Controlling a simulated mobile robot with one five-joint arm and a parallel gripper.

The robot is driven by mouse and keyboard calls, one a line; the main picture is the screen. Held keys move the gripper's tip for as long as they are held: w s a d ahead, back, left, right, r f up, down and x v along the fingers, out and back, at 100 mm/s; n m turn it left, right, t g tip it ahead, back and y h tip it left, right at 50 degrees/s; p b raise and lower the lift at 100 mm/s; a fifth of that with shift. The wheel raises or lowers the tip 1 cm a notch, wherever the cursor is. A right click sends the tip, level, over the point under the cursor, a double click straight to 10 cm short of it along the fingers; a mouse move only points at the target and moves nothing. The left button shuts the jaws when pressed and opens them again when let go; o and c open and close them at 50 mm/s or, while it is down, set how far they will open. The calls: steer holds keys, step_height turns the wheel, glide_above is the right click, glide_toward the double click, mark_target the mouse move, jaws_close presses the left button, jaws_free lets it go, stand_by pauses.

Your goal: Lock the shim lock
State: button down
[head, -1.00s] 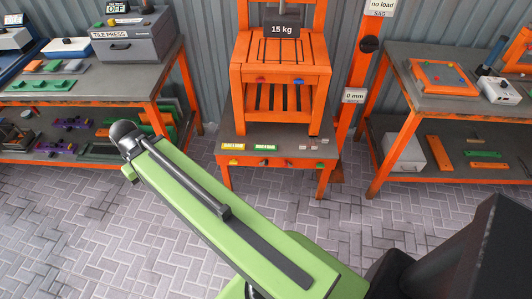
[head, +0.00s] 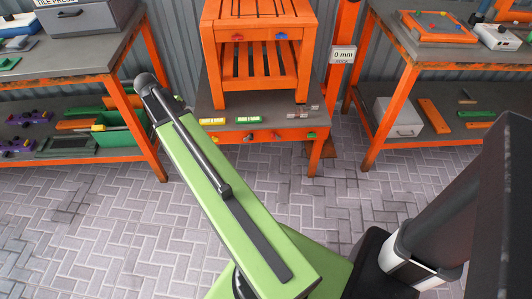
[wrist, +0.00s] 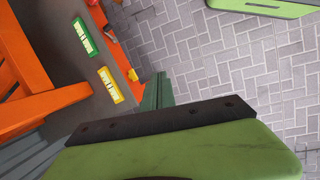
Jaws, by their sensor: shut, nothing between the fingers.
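No part labelled as the shim lock can be made out. An orange slatted stand (head: 258,60) sits on a low grey-topped orange table (head: 285,122). The stand has a blue knob (head: 281,37) and a red knob (head: 238,38). Small coloured knobs, including a yellow one (head: 213,140) and a green one (head: 311,135), line the table's front edge. A yellow block (head: 212,122) and a green block (head: 248,119) lie on top. In the wrist view my gripper (wrist: 160,80) is shut and empty, off the table's front edge near the yellow knob (wrist: 133,75). The head view mostly hides it behind my arm.
A workbench (head: 110,60) with a loaded lower shelf stands left. Another bench (head: 440,55) stands right, with a grey box (head: 398,117) on its shelf. A "0 mm" sign (head: 343,55) hangs beside the stand. The paved floor (head: 100,225) in front is clear.

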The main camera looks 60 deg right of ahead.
steer(key=s+d+f+n+g+b, duration=0.1)
steer(key=s+d+f+b, duration=0.2)
steer(key=d, duration=0.5)
steer(key=s+d+f+n+g+b, duration=0.1)
steer(key=s+d+f+b, duration=0.3)
steer(key=d, duration=0.4)
steer(key=s+d+f+n+g+h+b, duration=0.1)
steer(key=s+d+f+b, duration=0.3)
steer(key=d, duration=0.5)
step_height(320, 180, down, 2)
steer(key=shift+d+f+g+b, duration=0.1)
steer(key=shift+f+g+b, duration=0.15)
steer(key=shift+b, duration=0.3)
steer(key=shift+r, duration=0.25)
steer(key=shift+f, duration=0.1)
steer(key=b+x, duration=0.8)
steer(key=x, duration=0.1)
steer(key=shift+s+f, duration=0.1)
steer(key=shift+f, duration=0.3)
steer(key=shift+s+d, duration=0.1)
steer(key=shift+r, duration=0.1)
